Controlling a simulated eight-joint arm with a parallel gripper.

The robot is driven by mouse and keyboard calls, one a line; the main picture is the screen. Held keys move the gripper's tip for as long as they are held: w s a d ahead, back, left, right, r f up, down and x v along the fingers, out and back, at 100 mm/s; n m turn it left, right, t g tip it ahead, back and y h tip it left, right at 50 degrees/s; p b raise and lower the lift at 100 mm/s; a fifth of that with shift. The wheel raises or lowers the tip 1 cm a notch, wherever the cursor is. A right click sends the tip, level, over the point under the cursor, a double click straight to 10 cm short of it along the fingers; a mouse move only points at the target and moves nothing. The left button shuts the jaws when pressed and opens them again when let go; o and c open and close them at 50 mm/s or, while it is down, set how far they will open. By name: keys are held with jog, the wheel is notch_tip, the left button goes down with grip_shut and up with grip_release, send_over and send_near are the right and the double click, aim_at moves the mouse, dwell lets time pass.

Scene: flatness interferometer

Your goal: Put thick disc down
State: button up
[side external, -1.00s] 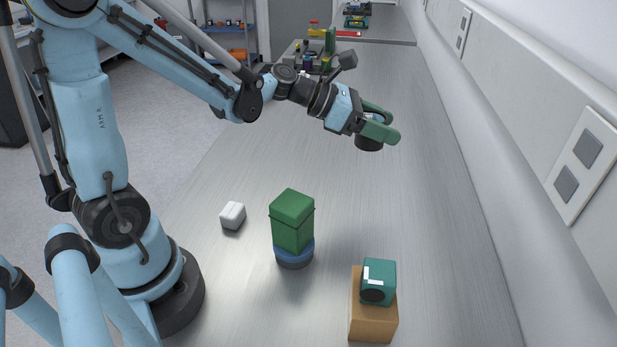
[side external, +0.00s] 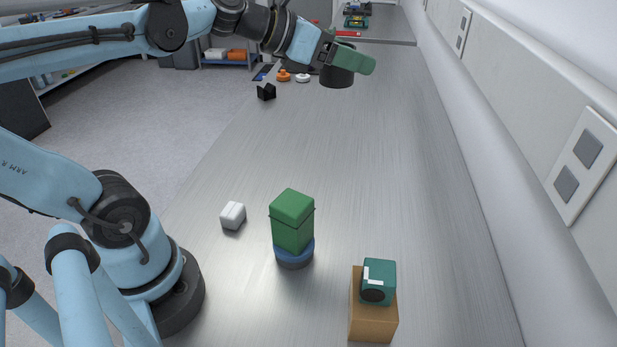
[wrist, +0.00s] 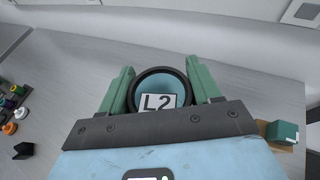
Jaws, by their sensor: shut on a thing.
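The thick disc is a dark cylinder with a black rim, a pale blue top and a white "L2" label. It shows between the fingers in the wrist view (wrist: 160,86) and as a dark cylinder in the side external view (side external: 337,77). My gripper (wrist: 161,88), with its green fingers, is shut on the disc, one finger at each side. In the side external view my gripper (side external: 345,62) holds it out over the far part of the bench (side external: 400,150). The disc appears to be above the bench; the exact height cannot be told.
A green block (side external: 292,220) stands on a blue round base (side external: 294,254). A teal box (side external: 379,281) sits on a tan block (side external: 373,317). A white block (side external: 233,215) and a black notched block (side external: 266,92) lie at the left. The middle of the bench is clear.

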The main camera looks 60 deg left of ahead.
jog(key=shift+w+a+f, duration=0.2)
jog(key=shift+a+f, duration=0.05)
jog(key=a+f+m+g+h, duration=0.2)
jog(key=a+f+m+h, duration=0.2)
jog(key=a+f, duration=0.5)
jog(key=shift+s+a+f+m+g+h, duration=0.5)
jog(key=shift+s+f, duration=0.65)
jog(key=shift+f, duration=1.8)
jog(key=shift+s+a+f+m+g+h, duration=0.25)
jog(key=shift+s+f+m+g+h, duration=0.65)
jog(key=shift+f, duration=2)
jog(key=shift+s+a+f+m+g+h, duration=0.2)
jog(key=shift+s+a+f+m+g, duration=0.25)
jog(key=shift+s+f, duration=1.7)
jog(key=shift+w+d+f, duration=0.1)
jog(key=shift+w+f, duration=0.7)
jog(key=shift+f, duration=0.05)
jog(key=o, duration=1.3)
jog(key=shift+o, duration=0.2)
